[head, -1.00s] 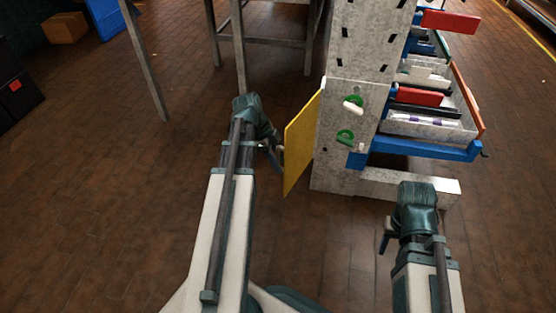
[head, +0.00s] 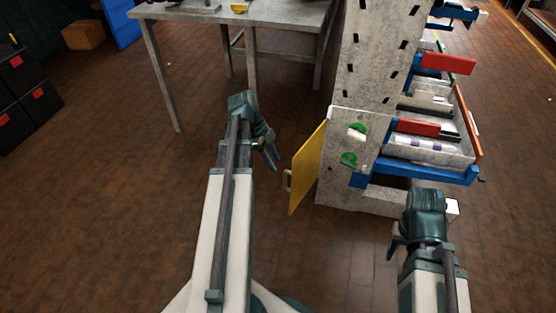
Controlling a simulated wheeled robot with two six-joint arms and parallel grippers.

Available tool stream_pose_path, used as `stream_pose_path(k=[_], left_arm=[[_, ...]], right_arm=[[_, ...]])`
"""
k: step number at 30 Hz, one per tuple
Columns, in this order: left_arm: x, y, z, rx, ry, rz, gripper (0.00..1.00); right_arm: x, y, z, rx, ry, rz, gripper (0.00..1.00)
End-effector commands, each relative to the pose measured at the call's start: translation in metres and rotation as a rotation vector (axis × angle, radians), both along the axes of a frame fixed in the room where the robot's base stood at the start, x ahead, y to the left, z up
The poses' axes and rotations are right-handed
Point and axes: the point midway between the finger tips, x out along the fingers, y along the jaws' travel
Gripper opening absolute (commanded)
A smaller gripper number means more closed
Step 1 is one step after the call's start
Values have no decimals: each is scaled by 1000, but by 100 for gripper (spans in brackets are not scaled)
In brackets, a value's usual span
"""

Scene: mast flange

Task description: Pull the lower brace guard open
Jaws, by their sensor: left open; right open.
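The lower brace guard (head: 309,168) is a yellow panel on the left side of the grey mast's base. It stands swung out from the mast, with a pale handle (head: 288,181) on its outer face. My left gripper (head: 270,158) is open and empty, a little left of the guard and apart from the handle. Behind the guard, two green parts (head: 350,159) with pale ends show on the mast face. My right gripper (head: 394,246) is open and empty, low at the right in front of the mast's foot.
The grey mast (head: 372,70) carries blue-framed trays (head: 425,170) with red parts on its right. A metal table (head: 175,13) stands behind at the left. Black bins (head: 25,105) stand at the far left. The brown floor left of my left arm is clear.

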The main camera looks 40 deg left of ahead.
Motion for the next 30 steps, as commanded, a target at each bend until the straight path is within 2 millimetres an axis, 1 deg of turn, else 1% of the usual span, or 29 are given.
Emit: stream_pose_path(k=[1,7,30], left_arm=[[-1,2,10,0,0,1,47],[-3,7,19,0,0,1,47],[-4,8,20,0,0,1,47]], right_arm=[[0,0,10,1,0,0,50],[0,1,19,4,1,-1,50],[0,1,19,4,1,-1,50]])
